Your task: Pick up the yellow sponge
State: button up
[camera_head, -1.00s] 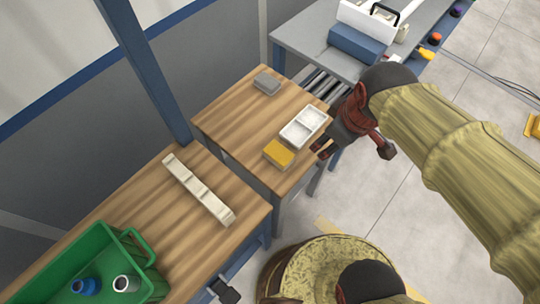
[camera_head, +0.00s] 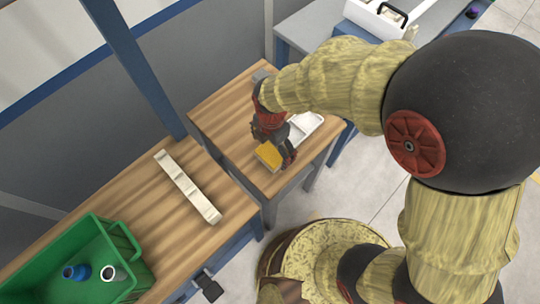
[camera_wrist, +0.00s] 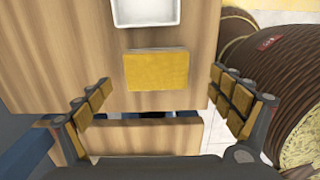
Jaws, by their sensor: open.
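The yellow sponge (camera_head: 268,156) lies flat on the small wooden table (camera_head: 222,112), near its front edge. It also shows in the wrist view as a yellow block (camera_wrist: 157,70), just beyond and between my open fingers. My gripper (camera_head: 277,155) is at the sponge in the head view and partly hides it. In the wrist view my gripper (camera_wrist: 165,102) has its two fingers spread wide, one on each side of the sponge, with clear gaps. Nothing is held.
A white tray (camera_wrist: 145,13) lies close behind the sponge. A grey block (camera_head: 261,76) is at the back of the table, partly behind my arm. A second wooden table carries a pale notched rack (camera_head: 187,186) and a green crate (camera_head: 118,235) with pipe pieces.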

aim_at(270, 154)
jog(key=f, duration=0.1)
jog(key=f+b, duration=0.1)
jog(key=f, duration=0.1)
jog(key=f+b, duration=0.1)
jog(key=f, duration=0.1)
jog(key=shift+w+a, duration=0.15)
jog(key=shift+a, duration=0.1)
jog(key=shift+r, duration=0.1)
jog(key=shift+c, duration=0.4)
jog(key=c, duration=1.1)
